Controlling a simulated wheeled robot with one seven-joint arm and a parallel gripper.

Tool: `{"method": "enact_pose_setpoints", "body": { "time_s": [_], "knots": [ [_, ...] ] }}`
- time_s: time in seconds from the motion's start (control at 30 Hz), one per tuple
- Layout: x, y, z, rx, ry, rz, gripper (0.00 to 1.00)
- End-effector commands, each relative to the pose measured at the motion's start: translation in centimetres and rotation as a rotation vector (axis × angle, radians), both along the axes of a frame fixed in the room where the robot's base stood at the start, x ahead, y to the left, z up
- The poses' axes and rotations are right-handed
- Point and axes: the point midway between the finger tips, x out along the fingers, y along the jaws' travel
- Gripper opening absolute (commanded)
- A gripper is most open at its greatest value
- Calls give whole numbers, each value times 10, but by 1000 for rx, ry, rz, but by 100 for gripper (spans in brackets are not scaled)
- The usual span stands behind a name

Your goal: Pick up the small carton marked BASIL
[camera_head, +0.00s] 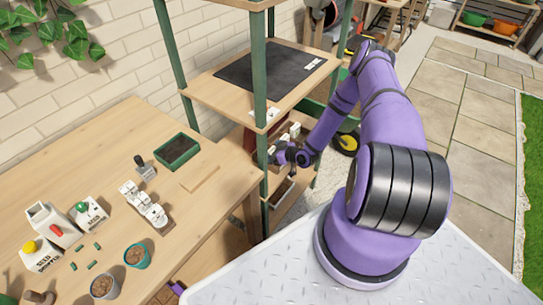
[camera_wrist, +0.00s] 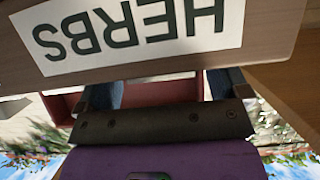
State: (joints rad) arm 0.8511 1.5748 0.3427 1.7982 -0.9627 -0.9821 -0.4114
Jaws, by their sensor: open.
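No marking that reads BASIL is legible in either view. In the head view, small pale cartons (camera_head: 295,130) stand on the middle shelf of the green-posted rack, partly hidden by my arm. My gripper (camera_head: 276,157) is at that shelf, close to the cartons. In the wrist view my gripper (camera_wrist: 166,88) is open, its two dark bluish fingers spread apart. A wooden board with a white HERBS label (camera_wrist: 135,32), upside down in the picture, fills the upper part. A dark red surface shows between and beside the fingers; I cannot tell what it belongs to.
A green post (camera_head: 260,85) stands close to my gripper. The wooden bench (camera_head: 110,150) at left holds seed boxes, pots and a soil tray (camera_head: 177,150). A lower shelf bears a dark trough (camera_head: 283,192).

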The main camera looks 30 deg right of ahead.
Motion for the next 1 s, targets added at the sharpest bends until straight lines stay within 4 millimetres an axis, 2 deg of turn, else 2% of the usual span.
{"method": "enact_pose_setpoints", "body": {
  "time_s": [0.13, 0.3, 0.37, 0.77, 1.0],
  "knots": [
    [0, 0, 0, 0, 0, 0, 91],
    [0, 0, 0, 0, 0, 1, 52],
    [0, 0, 0, 0, 0, 1, 40],
    [0, 0, 4, 0, 0, 1, 40],
    [0, 0, 27, -2, -2, 3, 40]
  ]
}}
